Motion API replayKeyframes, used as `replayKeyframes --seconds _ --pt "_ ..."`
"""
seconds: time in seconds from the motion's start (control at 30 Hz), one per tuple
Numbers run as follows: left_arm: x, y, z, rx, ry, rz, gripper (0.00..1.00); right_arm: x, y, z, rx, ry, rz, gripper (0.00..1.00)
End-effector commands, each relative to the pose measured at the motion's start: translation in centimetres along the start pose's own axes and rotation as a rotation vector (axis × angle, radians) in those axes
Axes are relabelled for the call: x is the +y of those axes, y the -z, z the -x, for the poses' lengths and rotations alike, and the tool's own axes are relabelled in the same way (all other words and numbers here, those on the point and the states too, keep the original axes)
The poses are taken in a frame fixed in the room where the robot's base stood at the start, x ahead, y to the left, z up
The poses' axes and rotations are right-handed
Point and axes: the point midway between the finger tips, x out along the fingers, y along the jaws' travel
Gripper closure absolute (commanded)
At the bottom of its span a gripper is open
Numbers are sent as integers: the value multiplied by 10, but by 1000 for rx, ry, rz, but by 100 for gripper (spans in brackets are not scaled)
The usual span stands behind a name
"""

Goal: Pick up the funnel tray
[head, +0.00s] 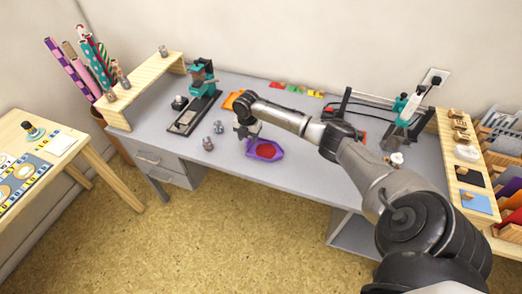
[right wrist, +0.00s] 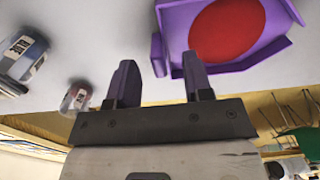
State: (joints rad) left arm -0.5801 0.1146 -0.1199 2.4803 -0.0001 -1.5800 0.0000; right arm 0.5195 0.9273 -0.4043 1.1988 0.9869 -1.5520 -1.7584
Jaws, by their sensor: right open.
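The funnel tray (head: 252,151) is a purple, angular tray with a red, round-looking inside. It lies on the grey desk near its front edge. It also shows in the right wrist view (right wrist: 172,32) at the upper right, cut off by the frame's top. My right gripper (head: 247,137) is at the tray's back left, close to its narrow purple end. My left gripper is not in view.
Small grey-and-red jars (head: 208,143) stand left of the tray. A teal stamping press (head: 202,80) is farther left, and an orange item (head: 232,100) lies behind my gripper. A black frame device (head: 345,105) stands to the right. The desk's front edge (head: 300,197) is close.

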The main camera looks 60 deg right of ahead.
Motion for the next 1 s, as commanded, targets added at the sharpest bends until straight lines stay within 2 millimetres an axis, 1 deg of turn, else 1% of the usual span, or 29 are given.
replayKeyframes --seconds 0.03,0.17,0.43,0.87,1.0 --pt "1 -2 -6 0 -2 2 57 0 1 -11 1 2 0 54" --pt "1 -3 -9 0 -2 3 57 0 0 -24 -1 1 0 54" --pt "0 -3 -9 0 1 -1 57 0 0 -26 -1 1 1 55" --pt "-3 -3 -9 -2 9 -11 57 0 0 -26 -1 1 0 96" --pt "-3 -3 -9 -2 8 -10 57 0 0 -26 -1 1 0 97"
